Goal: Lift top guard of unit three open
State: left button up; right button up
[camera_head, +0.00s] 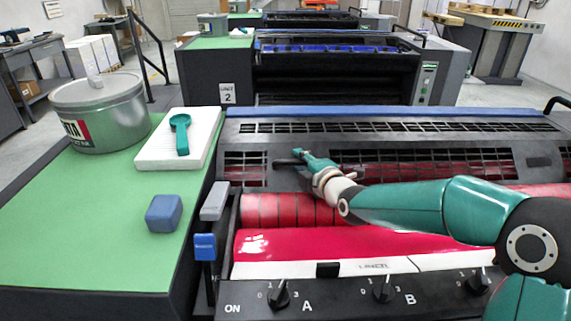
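The top guard (460,145) of the nearest unit is a dark panel with slotted grilles, lying down across the back of the red rollers (285,210). I see no number on this unit; the one behind it is labelled unit 2. My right gripper (291,160) reaches in from the right along a green arm and is at the left part of the guard, over the gap between its grilles. A short dark bar shows by its fingertips. I cannot tell whether the fingers are closed on it. My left gripper is out of view.
On the green side table (80,220) stand an ink tin (100,115), a white pad (165,150) with a teal tool (181,135), and a blue block (164,213). A red ink tray (330,247) and a knob panel (340,293) are in front.

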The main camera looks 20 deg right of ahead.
grip_shut()
